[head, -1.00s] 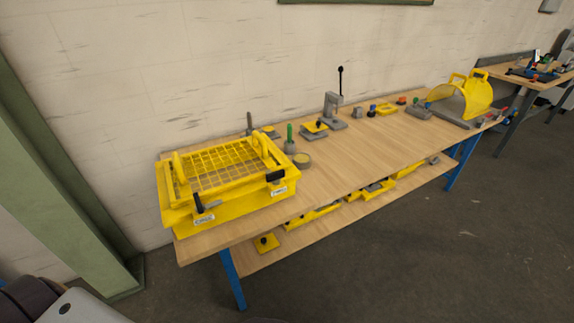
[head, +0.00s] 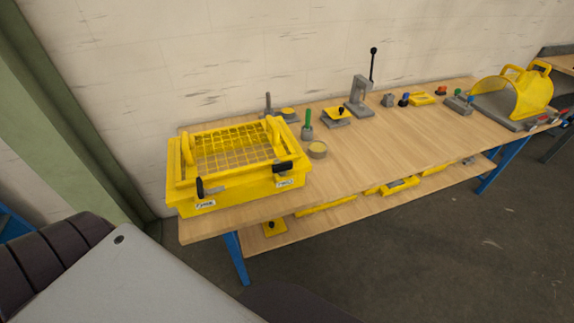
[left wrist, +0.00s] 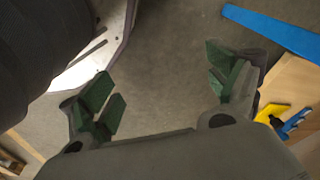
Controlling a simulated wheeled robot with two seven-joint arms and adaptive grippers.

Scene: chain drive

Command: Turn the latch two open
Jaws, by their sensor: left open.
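A yellow box with a mesh lid (head: 232,146) sits at the left end of the workbench. Two latches with black handles are on its front: a left latch (head: 206,188) and a right latch (head: 284,167). White labels lie below them, too small to read surely, so I cannot tell which latch is two. The left handle points upward; the right handle lies roughly sideways. My left gripper (left wrist: 160,88) is open and empty in the left wrist view, above the floor, with green pads wide apart. It is not visible in the head view. My right gripper is in neither view.
A lower shelf holds yellow parts. A green post (head: 65,110) stands at left. Bare floor lies in front.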

